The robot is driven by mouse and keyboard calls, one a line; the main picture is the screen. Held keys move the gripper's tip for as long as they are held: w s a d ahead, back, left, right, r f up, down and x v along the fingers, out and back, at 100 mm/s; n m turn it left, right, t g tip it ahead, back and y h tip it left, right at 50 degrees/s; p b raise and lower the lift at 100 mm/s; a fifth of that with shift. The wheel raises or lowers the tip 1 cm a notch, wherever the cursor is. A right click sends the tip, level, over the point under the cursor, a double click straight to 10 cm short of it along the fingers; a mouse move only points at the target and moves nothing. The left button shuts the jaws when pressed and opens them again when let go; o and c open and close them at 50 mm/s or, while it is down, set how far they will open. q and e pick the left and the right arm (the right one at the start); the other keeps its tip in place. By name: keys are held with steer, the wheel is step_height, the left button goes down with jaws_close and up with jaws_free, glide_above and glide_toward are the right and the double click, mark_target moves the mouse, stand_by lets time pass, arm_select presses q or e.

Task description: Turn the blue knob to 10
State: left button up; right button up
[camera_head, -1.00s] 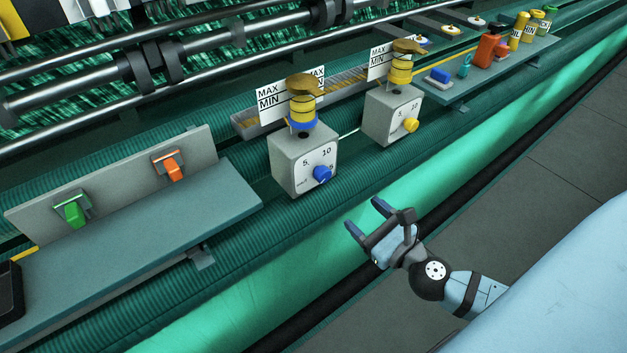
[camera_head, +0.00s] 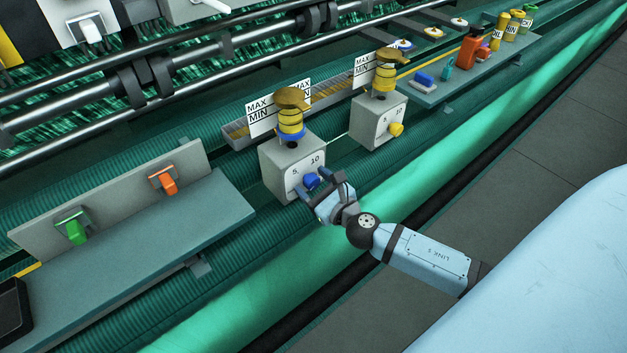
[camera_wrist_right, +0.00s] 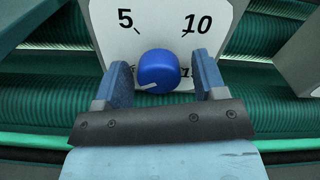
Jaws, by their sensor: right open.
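The blue knob (camera_head: 311,181) sits on the front dial face of a grey box (camera_head: 280,160). In the right wrist view the blue knob (camera_wrist_right: 158,71) lies between the two fingers, with the printed 5 to its upper left and 10 to its upper right. A pale mark on the knob's lower left side points toward the lower left. My right gripper (camera_head: 316,190) is open, one finger on each side of the knob; it also shows in the right wrist view (camera_wrist_right: 160,82). Gaps show beside the knob, so the fingers look apart from it. My left gripper is not in view.
A similar box with a yellow knob (camera_head: 396,130) stands to the right. A grey shelf (camera_head: 130,250) with green (camera_head: 73,228) and orange (camera_head: 162,180) switches is at the left. Bottles and small parts stand on a shelf at the upper right. A green roll runs along the front.

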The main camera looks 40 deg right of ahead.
steer(key=c, duration=0.9)
steer(key=shift+c, duration=0.2)
steer(key=shift+m, duration=0.3)
